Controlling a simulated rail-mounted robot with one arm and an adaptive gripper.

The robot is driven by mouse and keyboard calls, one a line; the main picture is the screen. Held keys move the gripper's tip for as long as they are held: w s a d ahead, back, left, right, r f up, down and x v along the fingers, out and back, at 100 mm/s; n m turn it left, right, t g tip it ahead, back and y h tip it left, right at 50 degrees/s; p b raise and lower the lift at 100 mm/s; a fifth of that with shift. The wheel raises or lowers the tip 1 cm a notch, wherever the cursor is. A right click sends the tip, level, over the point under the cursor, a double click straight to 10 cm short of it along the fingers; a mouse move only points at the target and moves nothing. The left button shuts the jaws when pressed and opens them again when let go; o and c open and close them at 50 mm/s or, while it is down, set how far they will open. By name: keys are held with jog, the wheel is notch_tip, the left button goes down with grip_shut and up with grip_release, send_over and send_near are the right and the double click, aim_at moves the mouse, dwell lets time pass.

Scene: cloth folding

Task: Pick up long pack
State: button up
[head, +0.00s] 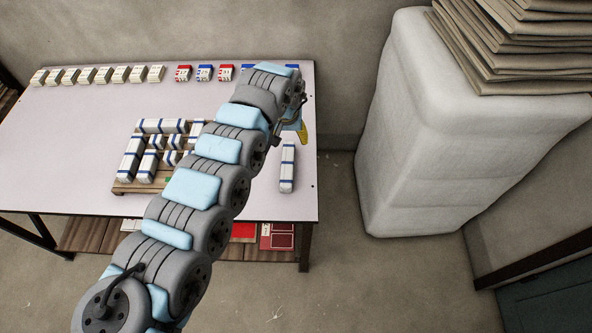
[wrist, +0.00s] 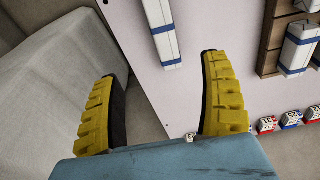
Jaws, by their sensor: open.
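A long white pack with blue bands (head: 288,168) lies alone near the table's right edge. It also shows in the wrist view (wrist: 163,32), at the top, beyond and between the two fingers. My gripper (wrist: 158,62) is open with yellow ribbed fingers spread wide, and nothing is between them at close range. In the head view only a bit of yellow finger (head: 303,131) shows past my arm, just beyond the pack's far end. The rest of the gripper is hidden there.
A wooden pallet (head: 118,187) with several white packs stands left of my arm on the table (head: 60,150). Small boxes (head: 205,73) line the table's back edge. A large wrapped stack (head: 440,150) stands to the right.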

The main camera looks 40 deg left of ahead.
aim_at(288, 164)
jog(key=f+b, duration=0.1)
jog(key=f, duration=0.2)
jog(key=f+b, duration=0.1)
jog(key=f, duration=0.3)
jog(key=w+a+f, duration=0.1)
jog(key=f, duration=0.3)
jog(key=shift+f+b, duration=0.25)
jog(key=shift+b, duration=0.15)
jog(key=shift+w+f, duration=0.1)
jog(key=shift+f, duration=0.2)
notch_tip(288, 164, down, 4)
jog(key=shift+a+f+b, duration=0.1)
jog(key=shift+a+b, duration=0.05)
jog(key=shift+b, duration=0.9)
jog(key=shift+f, duration=0.5)
jog(key=shift+a, duration=0.1)
jog(key=c, duration=1.4)
